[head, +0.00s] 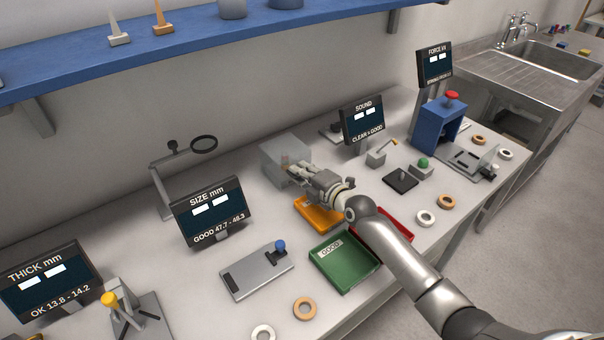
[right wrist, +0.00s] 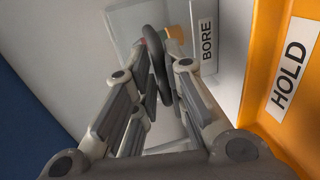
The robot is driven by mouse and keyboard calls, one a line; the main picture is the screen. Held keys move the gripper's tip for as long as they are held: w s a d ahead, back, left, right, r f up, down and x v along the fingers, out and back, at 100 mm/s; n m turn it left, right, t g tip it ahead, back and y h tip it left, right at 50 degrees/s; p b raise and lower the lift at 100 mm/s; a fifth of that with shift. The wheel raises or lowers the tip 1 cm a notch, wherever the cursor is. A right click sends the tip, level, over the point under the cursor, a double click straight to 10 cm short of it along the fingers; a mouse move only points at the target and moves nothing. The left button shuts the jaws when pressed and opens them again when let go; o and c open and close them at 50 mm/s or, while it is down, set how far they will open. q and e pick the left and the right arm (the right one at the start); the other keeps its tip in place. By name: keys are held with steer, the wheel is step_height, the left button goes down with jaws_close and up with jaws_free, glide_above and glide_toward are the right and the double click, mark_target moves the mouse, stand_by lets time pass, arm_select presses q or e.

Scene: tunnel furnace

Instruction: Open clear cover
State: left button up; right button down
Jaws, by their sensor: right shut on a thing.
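A pale see-through box (head: 283,150), which looks like the clear cover, stands at the back middle of the bench. It also shows at the top of the right wrist view (right wrist: 128,17), beside a BORE label (right wrist: 207,42). My right gripper (head: 293,168) is at the box's front side. In the right wrist view its fingers (right wrist: 158,55) are shut on a dark grey rounded part (right wrist: 156,68), seen nearly edge-on. I cannot tell whether this part belongs to the cover. My fingers hide part of the box front. My left gripper is not in view.
An orange HOLD tray (head: 315,213) lies just in front of the box, under my right gripper. A green GOOD tray (head: 343,263) and a red tray (head: 398,225) lie nearer. The SIZE screen (head: 211,213) and SOUND screen (head: 363,118) stand on either side.

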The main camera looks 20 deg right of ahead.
steer(key=shift+f, duration=0.25)
